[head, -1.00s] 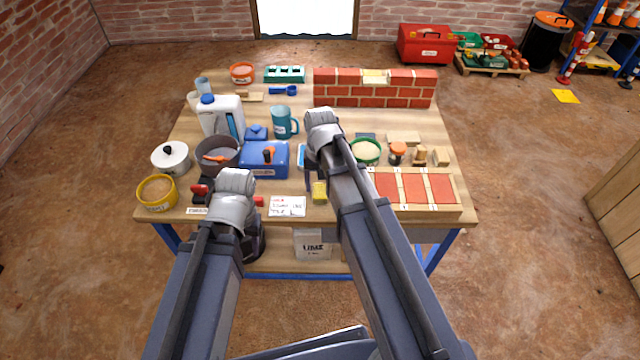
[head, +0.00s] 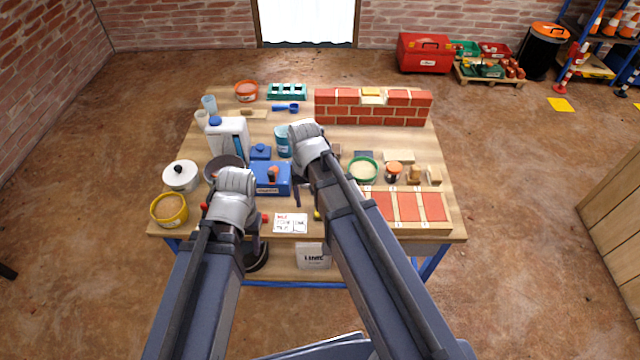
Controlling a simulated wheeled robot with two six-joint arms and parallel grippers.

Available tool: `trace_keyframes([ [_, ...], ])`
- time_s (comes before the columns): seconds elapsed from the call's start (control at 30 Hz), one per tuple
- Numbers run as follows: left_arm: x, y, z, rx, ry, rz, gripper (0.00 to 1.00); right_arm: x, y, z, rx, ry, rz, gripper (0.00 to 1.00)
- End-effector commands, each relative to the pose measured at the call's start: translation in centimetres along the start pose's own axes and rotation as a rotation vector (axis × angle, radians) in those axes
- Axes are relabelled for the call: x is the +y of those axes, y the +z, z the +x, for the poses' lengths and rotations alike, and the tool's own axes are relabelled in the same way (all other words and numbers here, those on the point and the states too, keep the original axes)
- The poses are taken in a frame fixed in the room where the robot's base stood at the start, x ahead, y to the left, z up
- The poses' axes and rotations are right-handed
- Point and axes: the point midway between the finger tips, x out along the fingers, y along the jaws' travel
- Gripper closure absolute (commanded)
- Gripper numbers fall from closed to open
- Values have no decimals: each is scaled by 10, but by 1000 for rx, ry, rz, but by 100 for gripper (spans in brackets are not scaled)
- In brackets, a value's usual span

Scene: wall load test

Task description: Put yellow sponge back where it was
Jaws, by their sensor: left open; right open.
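The yellow sponge (head: 317,215) is a small yellow sliver near the table's front edge. My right arm hides most of it. The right gripper (head: 306,132) is over the middle of the table, just right of the blue cup (head: 283,142) and beyond the sponge. Its wrist hides the fingertips; it is open. The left gripper (head: 236,182) is over the table's front left part, by the blue box (head: 270,178). It is open, with its fingertips also hidden. I see nothing held in either gripper.
A brick wall (head: 370,112) stands at the back right of the wooden table. Red tiles on a board (head: 407,206), a green-rimmed bowl (head: 362,170) and jars lie at right. A white jug (head: 228,140) and yellow tub (head: 169,210) are at left. A written card (head: 291,223) lies in front.

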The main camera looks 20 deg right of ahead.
Motion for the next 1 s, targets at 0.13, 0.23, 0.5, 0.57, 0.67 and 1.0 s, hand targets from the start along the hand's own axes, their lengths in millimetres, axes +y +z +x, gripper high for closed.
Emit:
trace_keyframes([
  [0.13,0,0,0,0,0,0,50,-35,69,-1,-12,43,-240,34],
  [0.23,0,0,0,0,0,0,50,-47,95,-2,-17,62,-353,34],
  [0.5,0,0,0,0,0,0,50,-54,109,-2,-23,79,-433,34],
  [0.57,0,0,0,0,0,0,50,-54,109,-2,-23,79,-432,34],
  [0.67,0,0,0,0,0,0,50,-54,109,-2,-22,78,-431,34],
  [1.0,0,0,0,0,0,0,50,-54,109,-2,-22,78,-430,34],
])
